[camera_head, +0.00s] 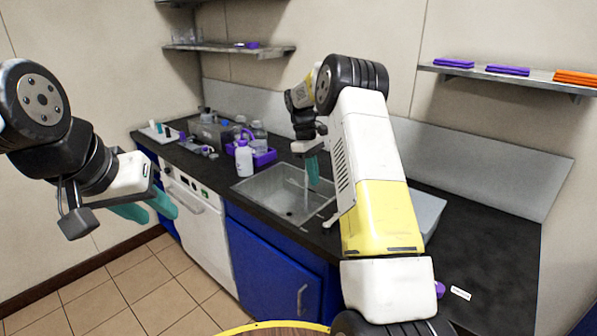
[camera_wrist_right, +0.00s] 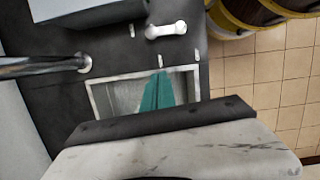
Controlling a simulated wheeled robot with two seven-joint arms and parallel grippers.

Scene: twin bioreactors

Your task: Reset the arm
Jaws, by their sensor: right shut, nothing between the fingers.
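My right arm reaches across the counter. Its right gripper (camera_head: 313,172) points down over the metal sink (camera_head: 265,194), with the teal fingers together and nothing between them. In the right wrist view, the closed teal fingers (camera_wrist_right: 158,90) lie in front of the sink basin (camera_wrist_right: 103,98). My left gripper (camera_head: 160,212) hangs at the left, in front of the counter and above the floor. Its two teal fingers are apart, with nothing seen between them.
A white dishwasher (camera_head: 196,228) and blue cabinet (camera_head: 262,262) are below the counter. A wall shelf (camera_head: 510,77) is at right. Black countertop (camera_head: 490,240) is mostly clear at right.

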